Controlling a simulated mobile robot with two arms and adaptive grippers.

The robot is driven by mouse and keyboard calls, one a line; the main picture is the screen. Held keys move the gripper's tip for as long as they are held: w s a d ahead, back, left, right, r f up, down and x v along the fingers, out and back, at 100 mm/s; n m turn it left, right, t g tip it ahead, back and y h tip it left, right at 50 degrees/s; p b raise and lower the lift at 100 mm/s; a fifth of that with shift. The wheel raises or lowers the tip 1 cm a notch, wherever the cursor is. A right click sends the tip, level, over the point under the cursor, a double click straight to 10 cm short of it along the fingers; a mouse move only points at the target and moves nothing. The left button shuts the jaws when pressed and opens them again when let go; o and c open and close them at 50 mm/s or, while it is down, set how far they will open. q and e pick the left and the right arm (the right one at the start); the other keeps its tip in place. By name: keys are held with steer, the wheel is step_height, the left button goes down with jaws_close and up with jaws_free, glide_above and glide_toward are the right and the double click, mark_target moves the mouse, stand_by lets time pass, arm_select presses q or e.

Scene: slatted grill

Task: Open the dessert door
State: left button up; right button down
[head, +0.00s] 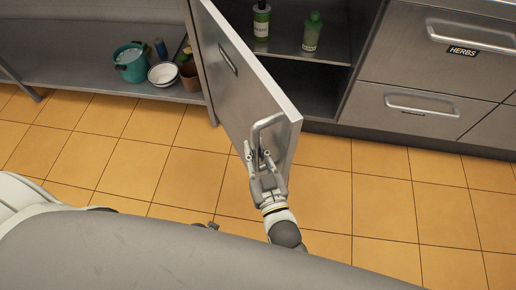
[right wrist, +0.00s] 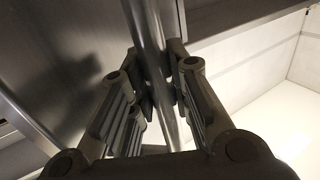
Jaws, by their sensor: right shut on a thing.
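The cabinet door (head: 232,75) is a grey metal panel swung well out from its cabinet, hinged on the left. Its label (head: 228,60) is too small and slanted to read. The curved metal handle (head: 268,122) is at the door's free edge. My right gripper (head: 256,160) is at the handle. In the right wrist view, its fingers (right wrist: 160,80) are closed around the handle bar (right wrist: 148,35). My left gripper does not show in either view.
The open cabinet (head: 312,90) holds two green bottles (head: 312,32) on a shelf. Drawers (head: 410,102) stand to the right. A low shelf (head: 90,85) at left holds a teal pot (head: 131,62) and white bowls (head: 163,74). The orange tiled floor (head: 380,195) is clear.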

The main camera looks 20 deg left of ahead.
steer(key=c, duration=1.3)
jaws_free()
steer(key=v, duration=1.2)
steer(key=shift+s, duration=0.1)
steer(key=shift+c, duration=0.3)
